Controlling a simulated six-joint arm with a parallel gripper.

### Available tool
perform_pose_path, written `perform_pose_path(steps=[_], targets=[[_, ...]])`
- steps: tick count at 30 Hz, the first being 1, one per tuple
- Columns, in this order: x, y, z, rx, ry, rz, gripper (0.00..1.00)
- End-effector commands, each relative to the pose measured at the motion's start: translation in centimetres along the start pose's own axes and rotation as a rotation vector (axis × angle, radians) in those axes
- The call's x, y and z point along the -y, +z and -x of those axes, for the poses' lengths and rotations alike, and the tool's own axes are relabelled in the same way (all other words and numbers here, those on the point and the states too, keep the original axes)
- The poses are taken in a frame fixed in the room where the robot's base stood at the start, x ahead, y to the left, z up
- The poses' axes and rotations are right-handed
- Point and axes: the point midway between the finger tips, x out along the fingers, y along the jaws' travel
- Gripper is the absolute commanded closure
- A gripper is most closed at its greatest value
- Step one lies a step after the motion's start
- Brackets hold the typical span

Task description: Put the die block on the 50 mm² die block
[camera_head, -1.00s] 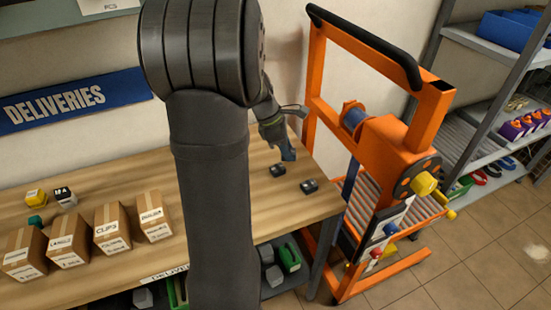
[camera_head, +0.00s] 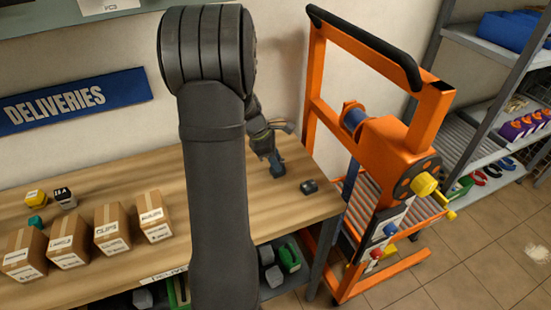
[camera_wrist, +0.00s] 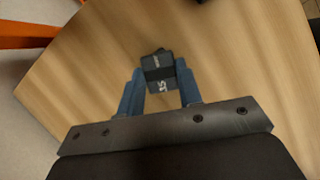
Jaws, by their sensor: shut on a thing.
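My gripper (camera_head: 276,168) is shut on a small dark die block, near the back right of the wooden table. In the wrist view the die block (camera_wrist: 160,72) sits between the two blue fingers (camera_wrist: 158,88); it is dark blue-grey with a black band and pale markings I cannot read surely. I cannot tell whether it is clear of the tabletop. A second dark die block (camera_head: 309,187) stands on the table just right of and nearer than my gripper, apart from it. Its size marking is too small to read.
Several cardboard boxes (camera_head: 110,228) and small yellow, black and teal items stand on the left of the table (camera_head: 120,185). An orange wheeled frame (camera_head: 410,135) stands close beyond the table's right edge. Tabletop around the second block is clear.

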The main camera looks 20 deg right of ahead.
Motion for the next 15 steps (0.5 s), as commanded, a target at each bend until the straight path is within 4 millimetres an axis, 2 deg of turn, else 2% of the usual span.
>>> perform_pose_path(steps=[1,4,15], targets=[[0.01,-0.05,-0.13,0.0,0.0,0.0,0.66],[0.01,-0.03,-0.09,0.0,0.0,0.0,0.46],[-0.01,0.12,0.42,0.0,0.0,0.0,0.46]])
